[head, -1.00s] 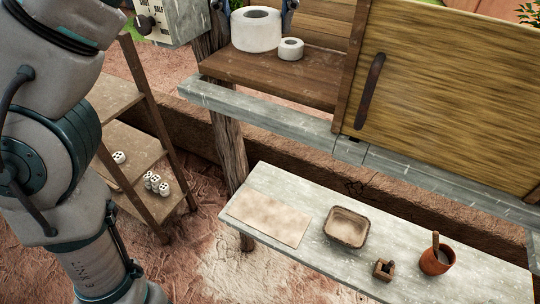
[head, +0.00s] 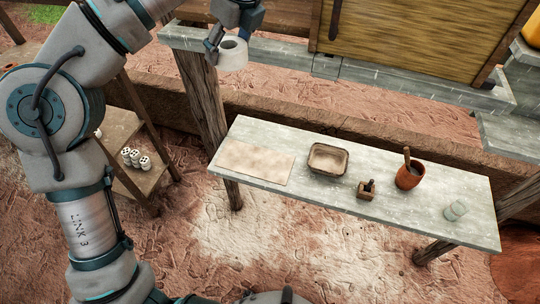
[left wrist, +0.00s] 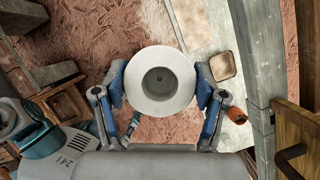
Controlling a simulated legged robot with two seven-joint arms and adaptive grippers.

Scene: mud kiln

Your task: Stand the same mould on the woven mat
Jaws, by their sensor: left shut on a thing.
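The mould (head: 233,59) is a white, thick-walled ring with a round hole. It hangs in the air in my left gripper (head: 229,42), near the top of the head view, in front of the grey beam and wooden post. In the left wrist view the mould (left wrist: 161,97) shows from above, with the blue fingers of the left gripper (left wrist: 161,85) shut on its two sides. The woven mat (head: 255,163) is a flat beige rectangle at the left end of the grey bench, with nothing on it. The mould is apart from it. My right gripper is out of view.
On the grey bench (head: 330,196) stand a shallow tray (head: 328,158), a small wooden block-like item (head: 366,190), an orange pot (head: 408,176) and a glass-like item (head: 456,210). A wooden post (head: 202,100) rises behind the bench's left end. Dotted white pieces (head: 136,159) stand on a shelf at left.

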